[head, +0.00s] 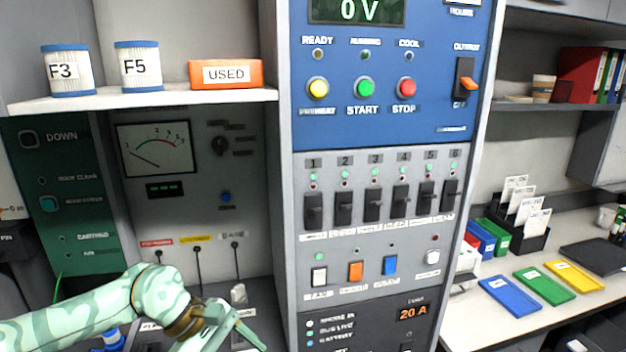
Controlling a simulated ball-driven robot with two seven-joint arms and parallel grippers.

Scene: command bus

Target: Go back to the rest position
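My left arm comes in at the bottom left, pale green with a brown band at the wrist. My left gripper (238,338) is low in the head view, in front of the lower left of the control cabinet (284,200). Its fingers point down to the right and run close to the bottom edge; I cannot tell whether they are open or shut. No held object is visible. My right arm and gripper are not in view.
The cabinet has a blue panel (436,70) reading 0 V and a row of black breaker switches (373,205). A shelf (150,99) at left holds two canisters and an orange USED box (226,74). A counter at right holds coloured trays (543,287).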

